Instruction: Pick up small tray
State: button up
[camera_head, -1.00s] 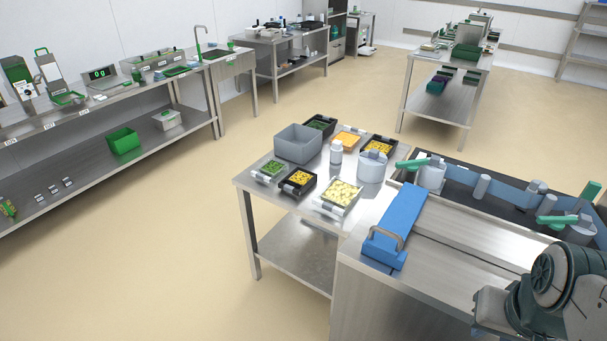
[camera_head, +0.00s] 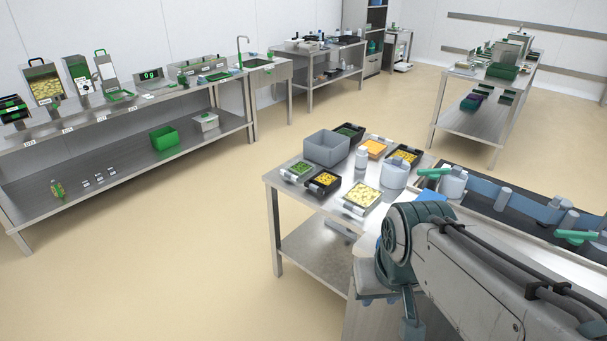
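Several food trays sit on a steel table in the middle of the head view. The smaller ones at the near left are a tray with green contents (camera_head: 297,170) and a black tray with yellow pieces (camera_head: 323,181). A larger tray with pale chunks (camera_head: 361,197) lies at the front. Behind are a dark tray with green contents (camera_head: 348,131), a tray with orange contents (camera_head: 374,148) and a black tray with yellow contents (camera_head: 405,155). Which one is the small tray is not marked. My arm reaches in from the lower right, in front of the table's right side. My gripper's fingers do not show.
A grey bin (camera_head: 326,148), a white bottle (camera_head: 362,157) and a round white container (camera_head: 395,174) share the steel table (camera_head: 283,183). The sealing machine (camera_head: 530,207) adjoins it at right, partly hidden by my arm. Open floor (camera_head: 190,245) lies left of the table.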

aim_at(324, 181)
jog(key=u, duration=0.9)
jog(key=i, duration=3.05)
jog(key=z, duration=4)
